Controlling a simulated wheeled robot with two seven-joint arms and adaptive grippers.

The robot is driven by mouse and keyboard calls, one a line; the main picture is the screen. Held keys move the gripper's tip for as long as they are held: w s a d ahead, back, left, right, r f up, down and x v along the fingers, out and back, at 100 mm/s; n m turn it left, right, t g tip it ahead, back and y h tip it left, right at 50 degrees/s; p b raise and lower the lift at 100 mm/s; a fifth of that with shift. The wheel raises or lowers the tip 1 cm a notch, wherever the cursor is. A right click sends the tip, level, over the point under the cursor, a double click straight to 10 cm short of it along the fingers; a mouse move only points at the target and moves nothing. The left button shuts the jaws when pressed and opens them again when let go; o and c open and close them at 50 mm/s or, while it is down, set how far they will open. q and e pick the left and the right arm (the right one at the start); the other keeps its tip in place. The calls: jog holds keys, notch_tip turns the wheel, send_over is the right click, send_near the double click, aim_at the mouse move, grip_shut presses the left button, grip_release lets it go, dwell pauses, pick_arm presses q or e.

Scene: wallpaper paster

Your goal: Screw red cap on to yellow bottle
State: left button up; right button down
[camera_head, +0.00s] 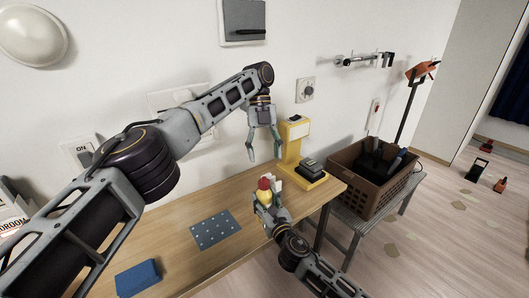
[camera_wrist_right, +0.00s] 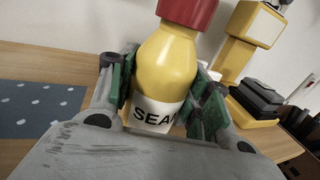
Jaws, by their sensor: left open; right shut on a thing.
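The yellow bottle (camera_wrist_right: 165,65) stands upright between the fingers of my right gripper (camera_wrist_right: 160,100), which is shut on it near its white "SEA" label. The bottle also shows small in the head view (camera_head: 264,196), over the table's right part. The red cap (camera_wrist_right: 188,12) sits on top of the bottle's neck; it also shows in the head view (camera_head: 264,183). Whether it is threaded tight cannot be told. My left gripper (camera_head: 264,155) is open and empty, pointing down above and behind the bottle, apart from the cap.
A yellow stand (camera_head: 291,150) with a black block (camera_head: 311,168) on its base is right of the bottle. A dotted blue-grey mat (camera_head: 215,230) and a blue block (camera_head: 138,278) lie on the wooden table (camera_head: 180,262). A brown crate (camera_head: 365,190) stands on a grey bench to the right.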

jog(key=c, duration=0.6)
grip_release()
jog(key=shift+s, duration=0.1)
jog(key=shift+v, duration=5.9)
